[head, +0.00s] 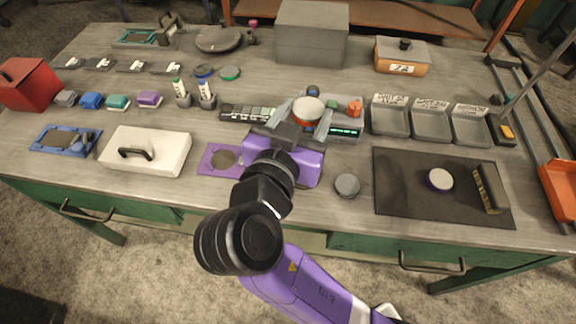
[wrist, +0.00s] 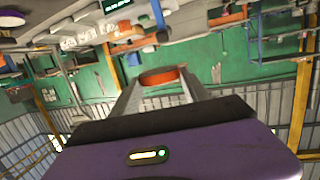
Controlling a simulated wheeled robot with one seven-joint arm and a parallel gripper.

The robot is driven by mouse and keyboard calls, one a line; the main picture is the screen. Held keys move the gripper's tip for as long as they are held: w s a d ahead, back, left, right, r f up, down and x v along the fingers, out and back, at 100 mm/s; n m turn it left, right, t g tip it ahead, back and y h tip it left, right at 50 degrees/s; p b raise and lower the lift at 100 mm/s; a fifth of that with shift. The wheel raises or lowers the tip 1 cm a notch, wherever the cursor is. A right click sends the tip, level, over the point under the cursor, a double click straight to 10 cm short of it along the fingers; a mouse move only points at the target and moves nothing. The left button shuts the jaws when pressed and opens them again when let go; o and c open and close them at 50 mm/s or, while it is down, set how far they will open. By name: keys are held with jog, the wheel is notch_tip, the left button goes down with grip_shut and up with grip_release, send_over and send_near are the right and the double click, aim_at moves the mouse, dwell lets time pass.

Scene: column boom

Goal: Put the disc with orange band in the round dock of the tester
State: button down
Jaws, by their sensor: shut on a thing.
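The disc with orange band (head: 308,110) has a pale top and sits between the fingers of my gripper (head: 305,118), which is shut on it. In the wrist view the orange band (wrist: 163,76) shows between the two grey fingers (wrist: 160,92). A unit with a lit green display (head: 345,132), which looks like the tester, stands just behind and right of my gripper. My gripper and the disc hide part of it, and I cannot make out its round dock. I cannot tell whether the disc touches anything below.
A purple plate (head: 217,160) with a grey round spot lies left of my gripper. A grey disc (head: 347,186) lies to the right. A purple-banded disc (head: 440,180) and a brush (head: 489,189) rest on a black mat (head: 405,205). Labelled trays (head: 430,122) stand behind the mat.

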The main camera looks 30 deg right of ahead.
notch_tip(320, 180, down, 19)
jog(key=shift+f, duration=0.1)
dwell(0.4)
jog(key=shift+f, duration=0.1)
jog(key=c, duration=0.6)
grip_release()
jog(key=shift+o, duration=0.2)
jog(key=b+v, duration=0.2)
jog(key=v, duration=1)
jog(key=shift+s, duration=0.1)
